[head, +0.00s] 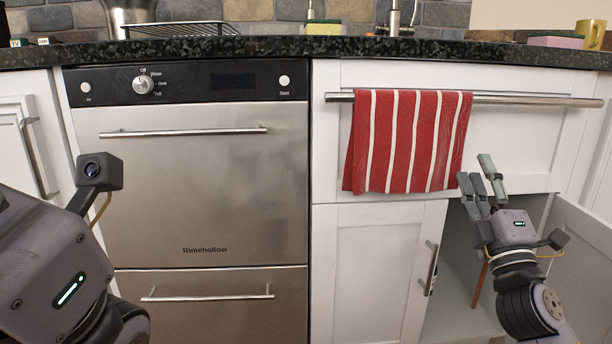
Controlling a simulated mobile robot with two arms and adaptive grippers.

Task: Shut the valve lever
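I cannot make out the valve lever in this view. The sink cabinet (463,262) at the lower right has its right door (582,262) swung open. A reddish-brown pipe (480,286) shows inside, partly hidden by my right arm. My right gripper (482,172) is in front of the opening, its fingers pointing up near the towel's lower right corner. Its fingers are apart, with nothing seen between them. Only the body of my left gripper (55,275) shows at the lower left; its fingers are hidden or out of frame.
A red striped towel (410,140) hangs on a metal bar (545,101). The left cabinet door (375,265) is shut. A steel dishwasher (190,185) stands to its left. The dark countertop (250,46) holds a faucet (394,20), sponges and a yellow mug (590,34).

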